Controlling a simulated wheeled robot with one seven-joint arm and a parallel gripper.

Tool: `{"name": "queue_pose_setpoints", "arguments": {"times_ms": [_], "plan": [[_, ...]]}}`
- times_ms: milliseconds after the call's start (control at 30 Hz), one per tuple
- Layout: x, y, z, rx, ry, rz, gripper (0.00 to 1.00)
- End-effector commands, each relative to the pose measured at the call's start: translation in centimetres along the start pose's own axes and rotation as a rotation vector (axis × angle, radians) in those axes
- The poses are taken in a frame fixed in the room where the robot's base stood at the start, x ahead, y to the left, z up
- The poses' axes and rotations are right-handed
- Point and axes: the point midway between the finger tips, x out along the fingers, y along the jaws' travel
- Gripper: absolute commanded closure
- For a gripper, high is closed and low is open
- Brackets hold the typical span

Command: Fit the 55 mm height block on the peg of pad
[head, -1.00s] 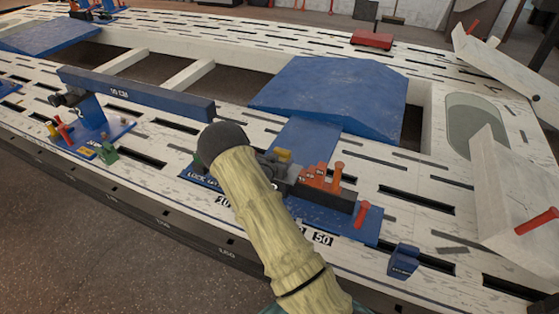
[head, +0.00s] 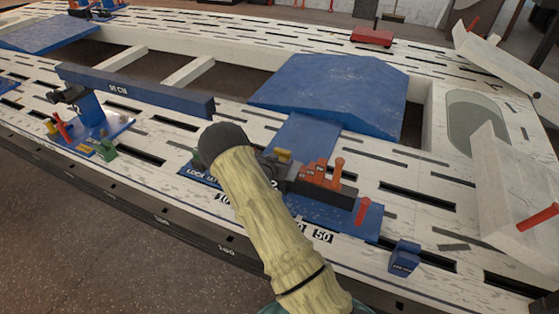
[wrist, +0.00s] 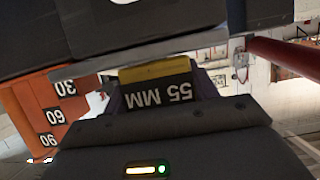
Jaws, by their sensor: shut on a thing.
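In the wrist view, my gripper (wrist: 158,98) is shut on a dark block (wrist: 168,93) with a yellow top band and an upside-down "55 MM" label. Much of the block is hidden by the jaws. In the head view, a small yellow piece (head: 283,154) shows just past my arm, beside grey parts; it may be the same block. A blue base (head: 340,217) with "LOCK" lettering lies below on the white bench, partly behind my arm. A second blue pad (head: 112,131) with a post stands at the left. I cannot make out a peg.
Orange stepped pieces (head: 316,173) and a red handle (head: 361,211) stand on the near blue base. A long dark-blue bar (head: 140,92) juts from the left post. A small blue block (head: 404,257) sits at the right. A raised blue plate (head: 330,90) lies behind.

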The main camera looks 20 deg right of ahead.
Motion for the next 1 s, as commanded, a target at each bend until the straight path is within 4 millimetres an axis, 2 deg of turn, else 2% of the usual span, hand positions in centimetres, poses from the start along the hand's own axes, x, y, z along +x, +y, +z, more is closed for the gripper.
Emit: {"name": "queue_pose_setpoints", "arguments": {"times_ms": [33, 67, 167, 567, 767, 1000], "plan": [[0.1, 0.0, -0.1, 0.001, 0.004, 0.000, 0.87], [0.1, 0.0, -0.1, 0.002, 0.004, 0.000, 0.38], [0.0, 0.0, -0.1, 0.001, 0.004, 0.000, 0.18], [-0.5, 0.0, 0.1, -0.001, -0.003, 0.000, 0.16], [-3.0, -0.1, -0.1, -0.001, -0.003, -0.001, 0.16], [-7.8, -0.1, -0.2, 0.000, -0.001, -0.002, 0.16]]}}
